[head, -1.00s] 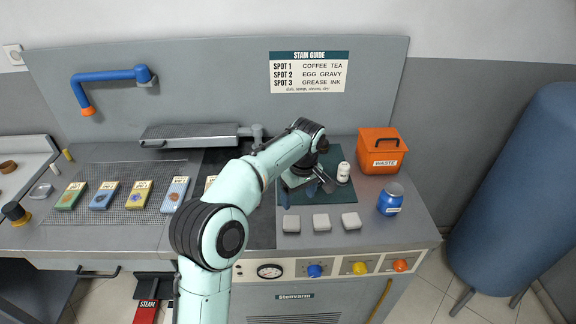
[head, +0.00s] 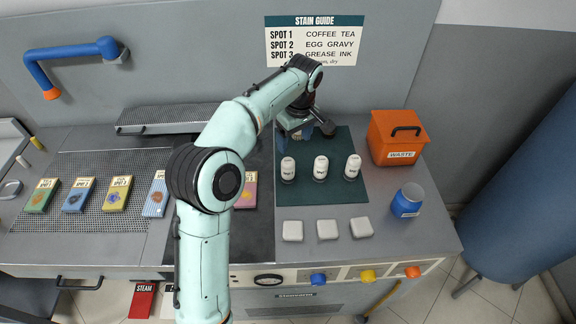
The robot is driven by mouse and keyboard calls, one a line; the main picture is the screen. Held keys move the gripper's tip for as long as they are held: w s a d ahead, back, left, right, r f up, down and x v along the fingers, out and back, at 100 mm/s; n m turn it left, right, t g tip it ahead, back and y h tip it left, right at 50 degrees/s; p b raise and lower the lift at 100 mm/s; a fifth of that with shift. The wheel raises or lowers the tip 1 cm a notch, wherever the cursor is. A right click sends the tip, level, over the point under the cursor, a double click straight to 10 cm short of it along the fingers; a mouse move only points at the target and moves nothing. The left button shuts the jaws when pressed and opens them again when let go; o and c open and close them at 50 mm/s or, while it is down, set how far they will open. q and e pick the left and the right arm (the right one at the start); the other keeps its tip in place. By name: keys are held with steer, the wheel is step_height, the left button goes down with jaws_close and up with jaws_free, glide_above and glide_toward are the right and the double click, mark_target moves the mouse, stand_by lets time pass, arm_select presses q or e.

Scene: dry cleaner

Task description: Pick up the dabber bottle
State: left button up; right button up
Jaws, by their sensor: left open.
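Three small white dabber bottles stand upright in a row on the dark green mat (head: 270,197): a left one (head: 288,169), a middle one (head: 320,168) and a right one (head: 352,167). Each carries a small dark label, too small to read surely. My left gripper (head: 306,133) is open and empty, over the back part of the mat, behind the left and middle bottles in the picture and apart from them. My left arm's links partly cover its back. My right gripper is not in view.
Three white pads (head: 327,230) lie in front of the mat. An orange waste bin (head: 397,140) and a blue jar (head: 407,201) stand to the right. Stained swatches (head: 115,194) lie at left. A metal sleeve board (head: 165,118) and the back panel (head: 190,75) stand behind.

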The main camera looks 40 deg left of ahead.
mark_target(288, 161)
arm_select(q)
steer(key=f, duration=0.4)
steer(key=f+b, duration=0.1)
steer(key=f, duration=0.1)
steer(key=shift+s+a+f, duration=0.2)
steer(key=shift+s+a, duration=0.05)
steer(key=shift+a, duration=0.05)
steer(key=shift+w+a+f, duration=0.1)
steer(key=shift+w+f, duration=0.05)
steer(key=shift+f, duration=0.35)
steer(key=f, duration=0.2)
steer(key=a+f, duration=0.1)
steer(key=f, duration=0.1)
steer(key=shift+s+a+f, duration=0.1)
steer(key=shift+s+f, duration=0.05)
steer(key=shift+s, duration=0.05)
steer(key=shift+f, duration=0.3)
steer(key=shift+w, duration=0.1)
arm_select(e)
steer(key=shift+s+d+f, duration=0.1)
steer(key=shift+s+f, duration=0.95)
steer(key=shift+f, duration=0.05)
arm_select(q)
steer(key=shift+c, duration=0.4)
steer(key=c, duration=1.1)
